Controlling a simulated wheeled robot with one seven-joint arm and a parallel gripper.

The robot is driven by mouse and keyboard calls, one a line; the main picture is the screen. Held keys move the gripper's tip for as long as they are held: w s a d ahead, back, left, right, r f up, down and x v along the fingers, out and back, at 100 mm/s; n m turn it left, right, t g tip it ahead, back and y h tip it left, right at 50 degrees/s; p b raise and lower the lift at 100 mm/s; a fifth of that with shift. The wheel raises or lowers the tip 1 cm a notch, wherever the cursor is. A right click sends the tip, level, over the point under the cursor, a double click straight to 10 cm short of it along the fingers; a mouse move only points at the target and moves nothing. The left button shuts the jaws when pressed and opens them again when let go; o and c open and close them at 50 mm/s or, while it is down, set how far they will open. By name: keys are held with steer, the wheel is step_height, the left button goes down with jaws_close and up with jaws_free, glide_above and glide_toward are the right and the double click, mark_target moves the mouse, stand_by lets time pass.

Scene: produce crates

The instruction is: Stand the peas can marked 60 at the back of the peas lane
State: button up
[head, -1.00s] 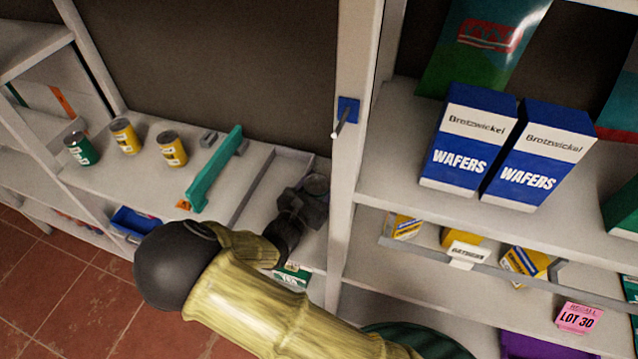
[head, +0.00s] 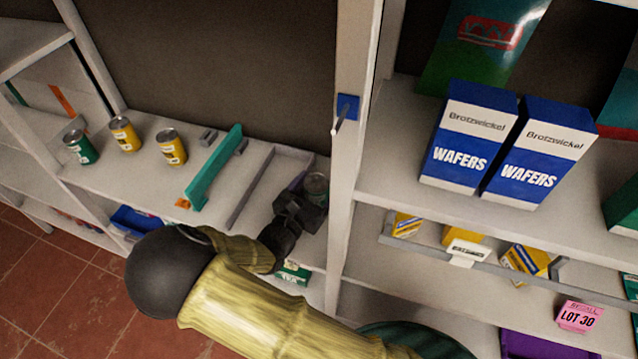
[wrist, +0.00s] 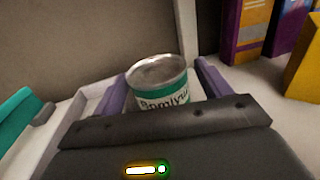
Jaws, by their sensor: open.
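A can with a green and white label (wrist: 160,88) stands upright between purple lane walls in the wrist view. Its bare metal top faces up, and its brand name is partly hidden. In the head view the same can (head: 316,184) stands at the back right of the lane, beside the white post. No 60 is readable on it. The lane's divider (head: 248,190) runs along its left side. My gripper (head: 304,207) is open, low in the lane just in front of the can. My dark gripper body (wrist: 165,128) hides the can's base, so contact cannot be told.
A teal divider (head: 213,170) stands left of the lane. Two yellow cans (head: 170,148) (head: 123,135) and a green can (head: 81,147) stand further left. The white post (head: 349,180) is close on the right, with a blue-backed peg (head: 346,108).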

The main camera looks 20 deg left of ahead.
steer(key=b+v, duration=0.1)
steer(key=v, duration=0.9)
steer(key=shift+s+b, duration=0.25)
steer(key=shift+b, duration=0.1)
